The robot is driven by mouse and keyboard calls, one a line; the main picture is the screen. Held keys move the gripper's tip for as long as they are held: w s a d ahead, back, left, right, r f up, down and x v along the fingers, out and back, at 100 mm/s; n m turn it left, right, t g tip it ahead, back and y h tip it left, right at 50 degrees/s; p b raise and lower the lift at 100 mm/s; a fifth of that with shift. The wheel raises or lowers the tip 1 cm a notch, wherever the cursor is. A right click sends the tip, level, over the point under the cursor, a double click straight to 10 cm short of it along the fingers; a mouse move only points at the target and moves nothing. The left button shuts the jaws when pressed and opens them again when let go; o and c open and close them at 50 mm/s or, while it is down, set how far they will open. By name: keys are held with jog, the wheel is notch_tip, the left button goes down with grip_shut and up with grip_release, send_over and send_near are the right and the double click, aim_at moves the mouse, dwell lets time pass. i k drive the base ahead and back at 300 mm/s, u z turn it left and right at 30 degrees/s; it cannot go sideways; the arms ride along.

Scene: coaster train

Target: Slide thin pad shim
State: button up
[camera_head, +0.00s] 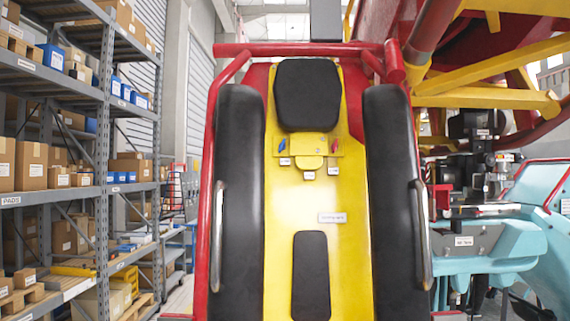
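I cannot make out a thin pad shim in this view. A yellow and red coaster seat (345,240) stands upright in the middle, with a black headrest (307,95) and a smaller black pad (311,275) low on its face. Thick black side pads run down its left (237,200) and right (394,200), each with a metal grab handle. A yellow block (308,145) with small white tags sits below the headrest, with a small blue part (282,145) and a small red part (334,143) on it. My gripper is not visible.
Grey shelving with several cardboard and blue boxes lines the left; one shelf bears a "PADS" label (10,201). Dark machinery (480,150) and a turquoise car body (500,245) stand on the right. Red and yellow beams (490,98) cross the upper right.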

aim_at(285, 162)
jog(key=i, duration=1.55)
jog(key=z, duration=0.05)
